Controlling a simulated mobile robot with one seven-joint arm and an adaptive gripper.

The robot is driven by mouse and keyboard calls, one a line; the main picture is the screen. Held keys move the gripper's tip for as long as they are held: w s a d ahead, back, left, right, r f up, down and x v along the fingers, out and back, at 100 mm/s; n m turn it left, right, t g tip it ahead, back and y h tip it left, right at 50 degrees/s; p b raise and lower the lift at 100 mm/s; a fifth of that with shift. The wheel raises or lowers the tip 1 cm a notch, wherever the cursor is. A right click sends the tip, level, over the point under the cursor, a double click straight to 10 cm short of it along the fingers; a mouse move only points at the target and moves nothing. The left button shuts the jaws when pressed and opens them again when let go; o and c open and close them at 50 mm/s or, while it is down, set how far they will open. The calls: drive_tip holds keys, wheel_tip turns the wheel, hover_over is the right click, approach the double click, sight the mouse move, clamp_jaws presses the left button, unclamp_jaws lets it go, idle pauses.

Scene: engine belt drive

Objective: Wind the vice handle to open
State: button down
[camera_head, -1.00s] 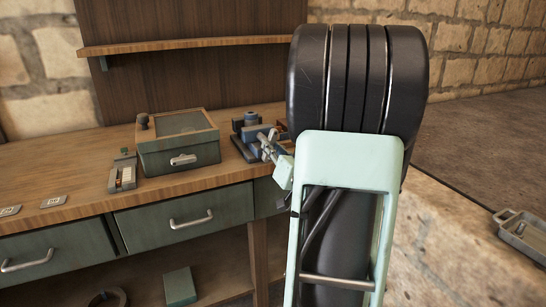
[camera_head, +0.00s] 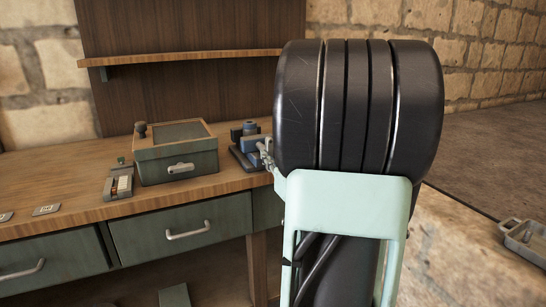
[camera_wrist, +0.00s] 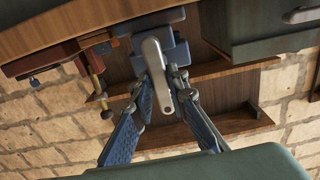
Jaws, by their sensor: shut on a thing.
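The blue vice (camera_head: 246,150) stands on the workbench at its right end, partly hidden by my arm in the head view. In the wrist view the vice body (camera_wrist: 160,45) is at the top middle. Its grey metal handle (camera_wrist: 152,55) hangs down from the body toward my fingers. My gripper (camera_wrist: 163,84) has its two blue-padded fingers on either side of the handle's free end, shut on it. In the head view only a small part of my gripper (camera_head: 268,157) shows beside the vice; the handle is hidden there.
A green box (camera_head: 177,155) with a knob stands left of the vice. A small tool holder (camera_head: 119,183) is farther left. Green drawers (camera_head: 182,231) run below the wooden benchtop. In the wrist view a red-brown part with brass pieces (camera_wrist: 62,58) is left of the vice.

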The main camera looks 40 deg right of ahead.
drive_tip(key=shift+w+a+r, duration=0.15)
drive_tip(key=shift+w+r, duration=0.2)
drive_tip(key=shift+w, duration=0.1)
drive_tip(key=c, duration=2.2)
unclamp_jaws()
drive_tip(key=shift+c, duration=0.2)
drive_tip(key=o, duration=0.4)
drive_tip(key=shift+w+f, duration=0.35)
drive_tip(key=shift+w, duration=0.05)
drive_tip(key=shift+c, duration=0.2)
drive_tip(key=shift+s, duration=0.2)
drive_tip(key=v, duration=1.1)
drive_tip(key=shift+s, duration=0.45)
drive_tip(key=shift+d, duration=0.25)
